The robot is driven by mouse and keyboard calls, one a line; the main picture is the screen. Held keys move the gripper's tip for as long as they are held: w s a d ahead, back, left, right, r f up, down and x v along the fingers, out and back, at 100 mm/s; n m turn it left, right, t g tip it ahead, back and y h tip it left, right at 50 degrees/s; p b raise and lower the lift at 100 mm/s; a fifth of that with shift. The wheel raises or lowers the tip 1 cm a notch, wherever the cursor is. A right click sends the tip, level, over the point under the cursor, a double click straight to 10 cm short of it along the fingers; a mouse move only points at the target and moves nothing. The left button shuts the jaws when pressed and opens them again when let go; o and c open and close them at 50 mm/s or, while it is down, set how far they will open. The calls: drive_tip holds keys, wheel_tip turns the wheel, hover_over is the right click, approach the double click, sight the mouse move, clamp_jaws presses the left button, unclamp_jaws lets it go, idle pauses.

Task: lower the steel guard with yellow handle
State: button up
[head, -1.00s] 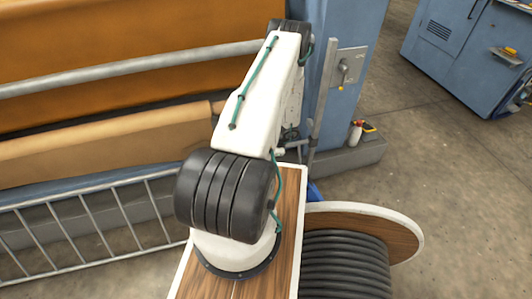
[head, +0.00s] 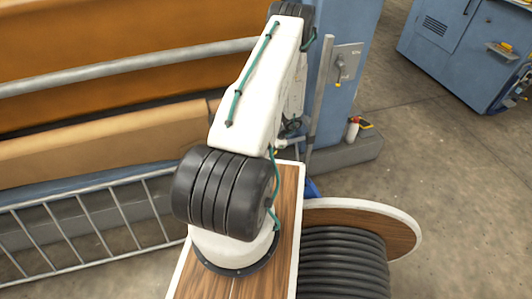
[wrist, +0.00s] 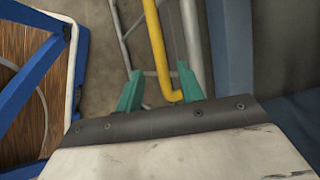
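The steel guard (head: 107,238) is a barred grey rail in front of the roll at the left of the head view. Its bars (wrist: 121,32) also show at the top of the wrist view. The yellow handle (wrist: 155,36) runs down the wrist view and bends to the right at its lower end. My gripper (wrist: 159,69) has two green fingers spread apart. The handle passes between them in the picture, nearer the right finger. I cannot tell whether it touches. In the head view my arm hides the gripper and the handle.
A blue machine column with a switch plate (head: 347,62) stands right of my arm. A cable reel (head: 395,225) is close on the right. A spray bottle (head: 352,130) stands at the column's foot. A blue cabinet (head: 450,50) is far right, with open floor before it.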

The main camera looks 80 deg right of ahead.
drive_tip(key=shift+v, duration=1.85)
drive_tip(key=shift+f, duration=0.1)
drive_tip(key=w+a+r+n+g+y, duration=0.1)
drive_tip(key=w+a+r+n+y, duration=0.1)
drive_tip(key=w+a+r+n, duration=0.75)
drive_tip(key=w+a+r+g+y, duration=0.2)
drive_tip(key=w+a+r, duration=0.35)
drive_tip(key=r, duration=0.85)
drive_tip(key=w+a+r+n+g+y, duration=0.1)
drive_tip(key=w+a+r+n+y, duration=0.1)
drive_tip(key=w+a+r+n, duration=0.55)
drive_tip(key=s+a+r+n+h, duration=0.1)
drive_tip(key=a+r+n+h, duration=0.2)
drive_tip(key=a+r, duration=0.9)
drive_tip(key=s+a+r+n+h, duration=0.2)
drive_tip(key=a+r+n, duration=0.8)
drive_tip(key=a, duration=1)
wheel_tip(320, 180, up, 3)
drive_tip(key=shift+s+f+h, duration=0.25)
drive_tip(key=shift+h, duration=0.35)
